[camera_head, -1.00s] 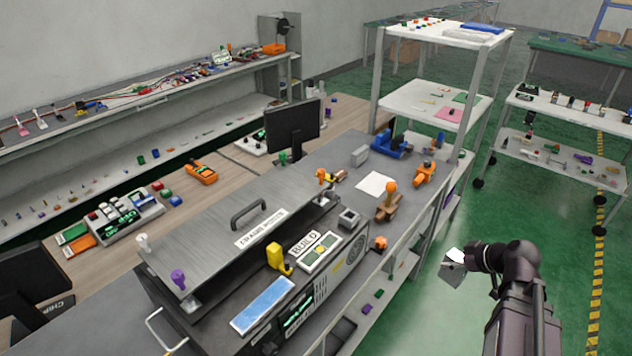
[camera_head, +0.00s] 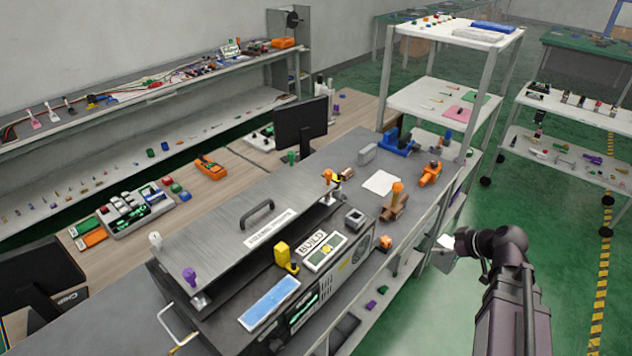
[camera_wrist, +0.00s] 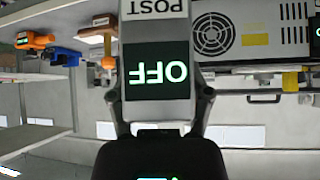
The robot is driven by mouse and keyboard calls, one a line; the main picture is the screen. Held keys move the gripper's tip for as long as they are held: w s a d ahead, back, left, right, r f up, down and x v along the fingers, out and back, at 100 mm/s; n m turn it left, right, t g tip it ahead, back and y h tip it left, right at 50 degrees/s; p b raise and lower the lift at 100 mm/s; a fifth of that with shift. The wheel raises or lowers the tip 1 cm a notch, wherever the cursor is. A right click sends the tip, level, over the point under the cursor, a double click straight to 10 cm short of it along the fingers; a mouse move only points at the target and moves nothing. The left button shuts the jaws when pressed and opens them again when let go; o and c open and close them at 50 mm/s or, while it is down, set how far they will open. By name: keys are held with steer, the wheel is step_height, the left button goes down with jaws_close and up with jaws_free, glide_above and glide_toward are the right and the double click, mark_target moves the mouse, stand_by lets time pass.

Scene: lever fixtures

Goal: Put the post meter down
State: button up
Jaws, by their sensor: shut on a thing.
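The post meter (camera_wrist: 155,70) shows upside down in the wrist view, with a white "POST" label and a dark screen reading "OFF" in pale green. My gripper (camera_wrist: 160,104) is shut on it, with one finger on each side. In the head view, the post meter (camera_head: 442,258) is a small grey and white block at the end of my arm. My gripper (camera_head: 456,246) holds it in front of the right side of the bench, over the green floor in the picture. The meter's far end is cut off in the wrist view.
The grey bench (camera_head: 345,150) carries a white pad (camera_head: 380,183), orange and blue fixtures, and a machine with a "BUILD" label (camera_head: 312,242). A white shelf rack (camera_head: 440,104) stands behind. Another shelf unit (camera_head: 570,155) stands at right. Green floor between them is open.

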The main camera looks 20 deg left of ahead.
steer(key=a+r+n+p, duration=0.1)
steer(key=a+r+p, duration=0.6)
steer(key=a, duration=0.5)
steer(key=a+r+n+g+p, duration=0.1)
steer(key=a+r+p, duration=0.7)
steer(key=a, duration=0.4)
steer(key=shift+a+r+g+y, duration=0.3)
steer(key=shift+a+r+y, duration=0.1)
steer(key=shift+r, duration=0.45)
steer(key=w+a, duration=0.3)
steer(key=a, duration=0.3)
steer(key=w+a+f+b, duration=0.1)
steer(key=w+a, duration=0.2)
steer(key=a, duration=0.4)
steer(key=shift+w+f, duration=0.2)
steer(key=shift+w, duration=0.05)
steer(key=shift+w+a+f+b, duration=0.3)
steer(key=shift+a+f+b, duration=0.05)
steer(key=shift+a, duration=0.35)
steer(key=shift+f+b, duration=1.45)
